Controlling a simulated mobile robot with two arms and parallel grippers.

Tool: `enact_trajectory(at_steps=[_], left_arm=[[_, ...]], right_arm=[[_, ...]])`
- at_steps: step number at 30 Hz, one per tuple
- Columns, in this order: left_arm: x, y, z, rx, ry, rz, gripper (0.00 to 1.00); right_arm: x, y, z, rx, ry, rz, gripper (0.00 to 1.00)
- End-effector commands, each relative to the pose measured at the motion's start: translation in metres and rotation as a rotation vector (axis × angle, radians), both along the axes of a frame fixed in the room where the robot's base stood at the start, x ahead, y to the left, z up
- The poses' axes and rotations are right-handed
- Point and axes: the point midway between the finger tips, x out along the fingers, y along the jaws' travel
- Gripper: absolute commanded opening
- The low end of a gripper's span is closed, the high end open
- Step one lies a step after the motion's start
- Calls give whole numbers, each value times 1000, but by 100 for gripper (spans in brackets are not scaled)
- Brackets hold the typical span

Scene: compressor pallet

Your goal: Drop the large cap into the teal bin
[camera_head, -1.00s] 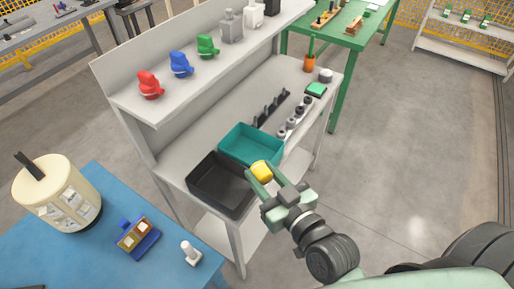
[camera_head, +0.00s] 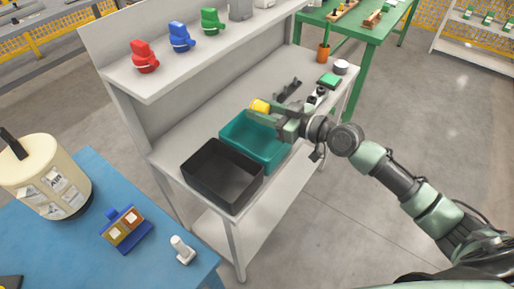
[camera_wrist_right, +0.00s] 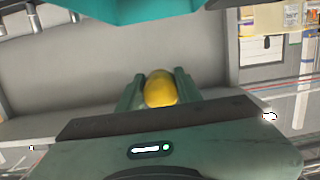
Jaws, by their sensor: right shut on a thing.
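The large cap (camera_head: 260,106) is yellow and rounded. My right gripper (camera_head: 268,109) is shut on it and holds it above the back part of the teal bin (camera_head: 238,145). The cap (camera_wrist_right: 160,89) also shows between the two fingers in the right wrist view, with part of the teal bin (camera_wrist_right: 135,10) at the top edge. The teal bin stands on the grey workbench; the gripper and forearm hide its back right part. My left gripper is not in view.
A black bin (camera_head: 222,175) stands next to the teal bin, nearer the front. A dark rack (camera_head: 288,90) and small parts lie behind. Red, blue and green pieces stand on the upper shelf (camera_head: 160,80). A blue table (camera_head: 90,235) with a cream cylinder (camera_head: 45,175) is at lower left.

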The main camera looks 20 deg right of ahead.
Motion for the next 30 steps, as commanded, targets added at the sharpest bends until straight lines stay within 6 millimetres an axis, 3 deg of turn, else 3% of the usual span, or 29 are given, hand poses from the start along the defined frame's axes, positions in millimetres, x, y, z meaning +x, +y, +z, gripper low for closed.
enact_trajectory(at_steps=[1,6,19,20,22,30], left_arm=[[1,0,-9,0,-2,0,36],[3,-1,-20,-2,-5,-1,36],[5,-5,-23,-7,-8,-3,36],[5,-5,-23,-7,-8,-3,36],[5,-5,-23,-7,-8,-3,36],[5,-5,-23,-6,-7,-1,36]], right_arm=[[0,0,-12,1,1,-1,0],[0,0,-27,1,1,0,0],[0,0,-33,0,0,0,0],[0,0,-33,0,0,0,37],[0,0,-33,0,0,0,56],[0,0,-33,0,0,0,60]])
